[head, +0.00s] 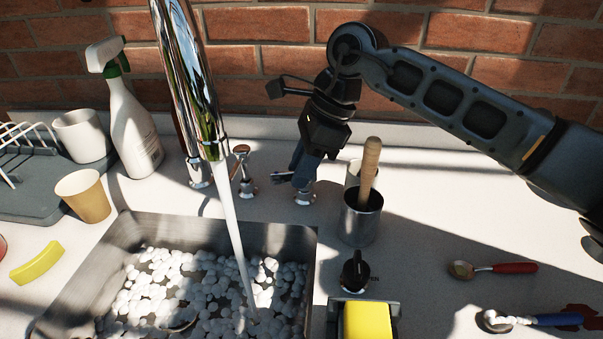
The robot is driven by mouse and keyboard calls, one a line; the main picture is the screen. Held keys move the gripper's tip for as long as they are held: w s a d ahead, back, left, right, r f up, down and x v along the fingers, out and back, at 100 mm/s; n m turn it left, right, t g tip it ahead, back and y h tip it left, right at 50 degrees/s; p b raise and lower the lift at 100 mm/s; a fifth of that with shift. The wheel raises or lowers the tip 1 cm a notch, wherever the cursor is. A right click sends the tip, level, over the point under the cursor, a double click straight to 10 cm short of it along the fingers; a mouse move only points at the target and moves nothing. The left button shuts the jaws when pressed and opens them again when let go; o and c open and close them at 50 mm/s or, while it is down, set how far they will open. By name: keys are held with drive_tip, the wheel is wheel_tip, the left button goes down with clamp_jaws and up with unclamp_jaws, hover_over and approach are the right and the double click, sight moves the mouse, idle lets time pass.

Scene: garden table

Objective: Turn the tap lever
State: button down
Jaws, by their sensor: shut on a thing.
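A chrome tap (200,95) rises behind the sink (75,275), and a stream of water runs from its spout into white foam. My gripper (301,182) points down behind the sink's right back corner. It is shut on the tap lever (281,176), whose metal end sticks out to the left of the fingers. The lever's round chrome base (305,198) shows just below the fingers. The fingers hide most of the lever, so its exact angle is hard to tell. A second small fitting with a brown-topped handle (242,165) stands left of my gripper.
Close right of my gripper stands a metal cup (361,220) with a wooden handle in it, another cup behind. A black knob (354,272) and yellow sponge (368,322) are nearer. A spray bottle (133,125) and tan cup (83,196) stand left. A brick wall (240,55) is behind.

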drive_tip(key=n+g+b, duration=0.1)
drive_tip(key=n+b, duration=0.1)
drive_tip(key=n, duration=0.1)
drive_tip(key=shift+f+h+b, duration=0.1)
drive_tip(key=shift+h+b, duration=0.2)
drive_tip(key=shift+b, duration=0.05)
drive_tip(key=shift+s+d+n+g+h+b, duration=0.1)
drive_tip(key=shift+n+g+h+b, duration=0.3)
drive_tip(key=shift+n+b, duration=0.9)
drive_tip(key=shift+r+n+p, duration=0.2)
drive_tip(key=shift+n+p, duration=0.2)
drive_tip(key=shift+n, duration=0.2)
drive_tip(key=c, duration=1.2)
unclamp_jaws()
drive_tip(key=shift+v, duration=3.85)
